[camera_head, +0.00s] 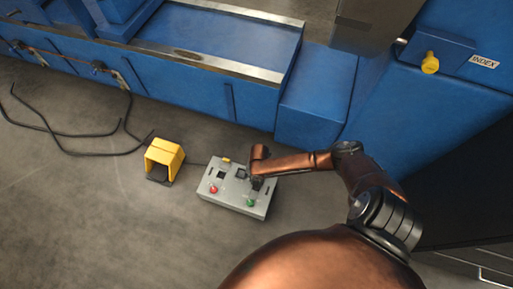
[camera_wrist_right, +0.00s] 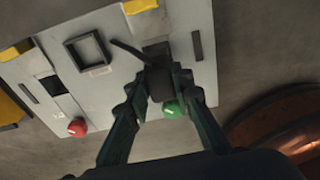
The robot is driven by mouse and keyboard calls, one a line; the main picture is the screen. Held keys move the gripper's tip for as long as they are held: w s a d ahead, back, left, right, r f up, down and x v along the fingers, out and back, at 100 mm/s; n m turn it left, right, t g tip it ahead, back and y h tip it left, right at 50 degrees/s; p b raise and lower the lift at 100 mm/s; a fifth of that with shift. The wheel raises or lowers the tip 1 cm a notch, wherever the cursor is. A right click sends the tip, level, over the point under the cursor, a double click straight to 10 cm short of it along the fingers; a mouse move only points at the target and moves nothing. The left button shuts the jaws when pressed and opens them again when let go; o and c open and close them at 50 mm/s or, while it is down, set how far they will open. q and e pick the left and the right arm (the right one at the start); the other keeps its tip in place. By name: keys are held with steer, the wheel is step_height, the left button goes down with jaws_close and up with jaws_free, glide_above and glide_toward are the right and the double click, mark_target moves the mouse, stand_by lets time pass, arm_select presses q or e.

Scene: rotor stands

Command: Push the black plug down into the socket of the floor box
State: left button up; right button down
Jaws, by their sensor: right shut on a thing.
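The floor box (camera_head: 232,200) is a light grey panel on the floor, with a red button and a green button on top. In the right wrist view its face (camera_wrist_right: 120,60) fills the upper left. My right gripper (camera_head: 257,183) is over the right part of the box. In the wrist view its two fingers (camera_wrist_right: 158,78) are shut on the black plug (camera_wrist_right: 161,88), with a thin dark strip reaching up-left from it. A dark patch shows behind the plug; whether the plug is in a socket I cannot tell. My left gripper is not in view.
A square black frame (camera_wrist_right: 88,52) and a dark opening (camera_wrist_right: 52,87) are on the box face. The red button (camera_wrist_right: 77,127) and green button (camera_wrist_right: 173,109) stand near. A yellow pedal housing (camera_head: 164,156) is left of the box. A blue machine (camera_head: 310,100) stands behind.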

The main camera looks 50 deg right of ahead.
steer(key=shift+f, duration=0.1)
steer(key=shift+f+b, duration=0.55)
steer(key=shift+f, duration=0.3)
steer(key=shift+f, duration=0.2)
steer(key=shift+f+b, duration=0.35)
steer(key=shift+f, duration=0.1)
steer(key=shift+f, duration=0.35)
stand_by(1.3)
steer(key=c, duration=1.6)
jaws_free()
